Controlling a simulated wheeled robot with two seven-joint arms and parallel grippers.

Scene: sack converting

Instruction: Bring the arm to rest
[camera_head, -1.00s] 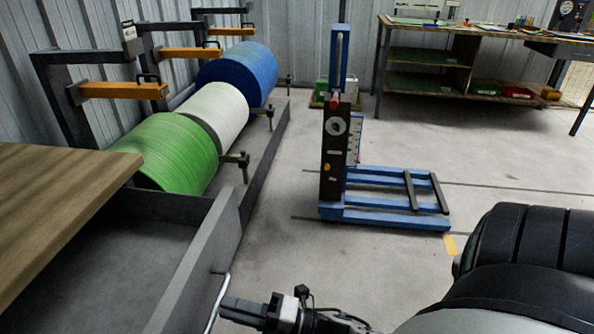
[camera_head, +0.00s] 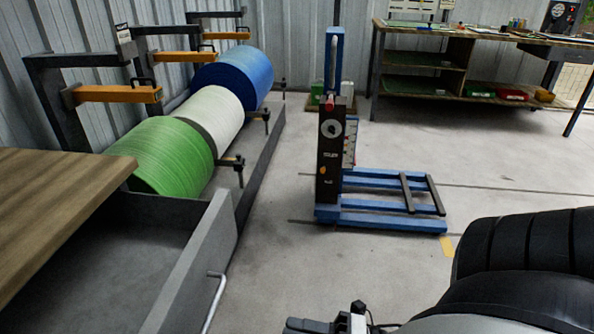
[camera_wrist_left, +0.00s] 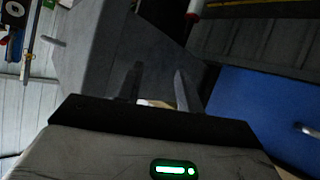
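My right gripper (camera_head: 300,326) shows only in part at the bottom edge of the head view, to the right of the drawer's bar handle (camera_head: 214,303) and apart from it. Its fingertips are dark and too cut off to judge how far apart they are. My left gripper (camera_wrist_left: 156,84) is not in the head view. In the left wrist view its two fingers stand apart, with nothing seen held between them. My dark right arm fills the lower right of the head view.
A grey drawer (camera_head: 182,278) stands open beneath a wooden top (camera_head: 55,205) at left. Green (camera_head: 165,157), white (camera_head: 212,115) and blue (camera_head: 240,72) rolls line the wall. A blue lift (camera_head: 385,217) stands mid-floor.

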